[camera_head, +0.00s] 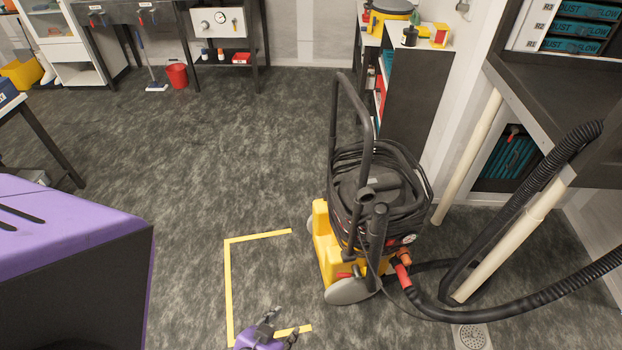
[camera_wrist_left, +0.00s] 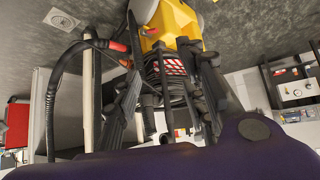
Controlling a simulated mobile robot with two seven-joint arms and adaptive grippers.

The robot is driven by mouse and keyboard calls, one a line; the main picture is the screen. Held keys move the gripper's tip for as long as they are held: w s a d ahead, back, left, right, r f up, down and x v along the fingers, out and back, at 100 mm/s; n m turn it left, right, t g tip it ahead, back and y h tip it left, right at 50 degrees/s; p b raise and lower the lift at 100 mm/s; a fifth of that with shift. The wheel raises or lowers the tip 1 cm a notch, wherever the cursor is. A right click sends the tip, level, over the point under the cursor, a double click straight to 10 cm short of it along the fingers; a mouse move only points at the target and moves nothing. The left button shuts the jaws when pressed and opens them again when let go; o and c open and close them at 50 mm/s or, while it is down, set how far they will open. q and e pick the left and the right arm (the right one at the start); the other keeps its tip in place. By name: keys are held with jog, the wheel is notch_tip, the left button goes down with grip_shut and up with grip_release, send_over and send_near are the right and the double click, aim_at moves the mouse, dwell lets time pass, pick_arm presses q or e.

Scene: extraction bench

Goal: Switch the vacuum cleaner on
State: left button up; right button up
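The vacuum cleaner (camera_head: 326,246) stands upright on the floor right of the middle in the head view. It has a yellow body, a black handle frame, a coiled black cable (camera_head: 350,165) and a grey wheel. A small round dial (camera_head: 407,239) and a red-ended hose connector (camera_head: 403,274) are on its right side. I cannot make out its switch. My left gripper (camera_head: 281,327) is low in the head view, left of and apart from the cleaner. In the left wrist view the cleaner (camera_wrist_left: 172,22) appears upside down beyond the spread, empty fingers. My right gripper is not in view.
A black hose (camera_head: 480,312) and a pale pipe (camera_head: 520,235) run right of the cleaner, near a floor drain (camera_head: 472,336). Yellow tape (camera_head: 228,285) marks the floor to its left. A dark cabinet (camera_head: 418,95) stands behind. The floor at middle left is clear.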

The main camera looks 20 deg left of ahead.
pick_arm(q)
jog(key=shift+w, duration=0.1)
grip_shut()
dwell(1.1)
